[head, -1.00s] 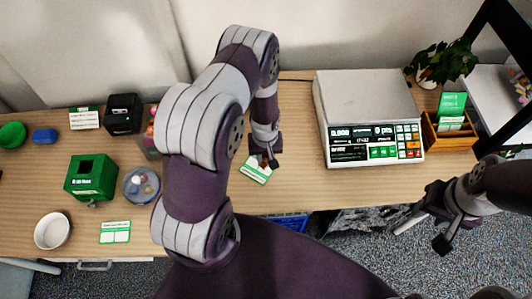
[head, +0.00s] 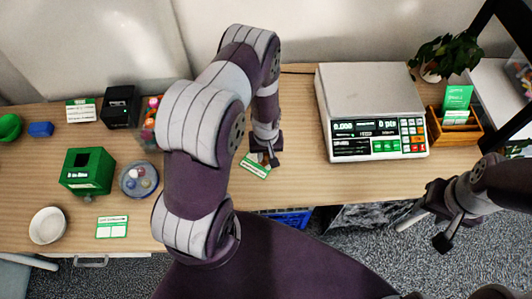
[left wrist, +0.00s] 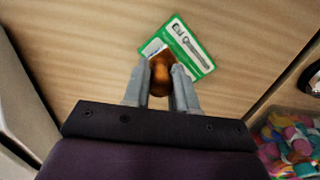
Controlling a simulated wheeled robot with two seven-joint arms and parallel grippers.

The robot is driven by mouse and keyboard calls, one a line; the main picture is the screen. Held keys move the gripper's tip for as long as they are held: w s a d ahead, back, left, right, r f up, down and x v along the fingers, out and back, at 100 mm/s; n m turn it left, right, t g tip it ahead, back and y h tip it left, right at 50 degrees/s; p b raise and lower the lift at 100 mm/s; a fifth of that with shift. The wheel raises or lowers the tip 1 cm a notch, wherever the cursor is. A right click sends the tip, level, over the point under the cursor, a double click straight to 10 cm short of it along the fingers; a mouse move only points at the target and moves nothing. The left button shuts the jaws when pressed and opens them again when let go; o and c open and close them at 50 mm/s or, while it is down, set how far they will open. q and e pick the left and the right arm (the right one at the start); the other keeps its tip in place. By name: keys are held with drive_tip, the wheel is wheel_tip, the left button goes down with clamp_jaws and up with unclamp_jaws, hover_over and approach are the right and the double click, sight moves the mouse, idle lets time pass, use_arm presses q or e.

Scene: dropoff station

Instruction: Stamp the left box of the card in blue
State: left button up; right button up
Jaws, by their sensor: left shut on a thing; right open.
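My left gripper (head: 266,158) is over the middle of the table, at a white card with a green border (head: 256,166). In the left wrist view the fingers (left wrist: 161,82) are shut on a brown, rounded handle (left wrist: 160,70). The handle overlaps the edge of that card (left wrist: 187,50); I cannot tell if it touches it. What is under the handle is hidden. Another white and green card (head: 112,227) with box outlines lies at the front left. A flat blue block (head: 41,129) lies at the back left. My right gripper (head: 438,215) is open and empty beyond the table's front edge.
A green box (head: 88,171), a bowl of balls (head: 138,179), a white bowl (head: 48,226) and a black box (head: 121,106) stand on the left. A scale (head: 368,90) stands right, beside a wooden card holder (head: 454,130). Table between left gripper and scale is clear.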

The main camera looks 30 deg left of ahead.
use_arm(q)
drive_tip(key=shift+s+f+b, duration=0.1)
drive_tip(key=shift+f+b, duration=0.3)
drive_tip(key=shift+f, duration=0.15)
idle(1.0)
wheel_tip(320, 180, up, 7)
drive_tip(key=p, duration=0.6)
drive_tip(key=shift+r, duration=0.1)
idle(0.7)
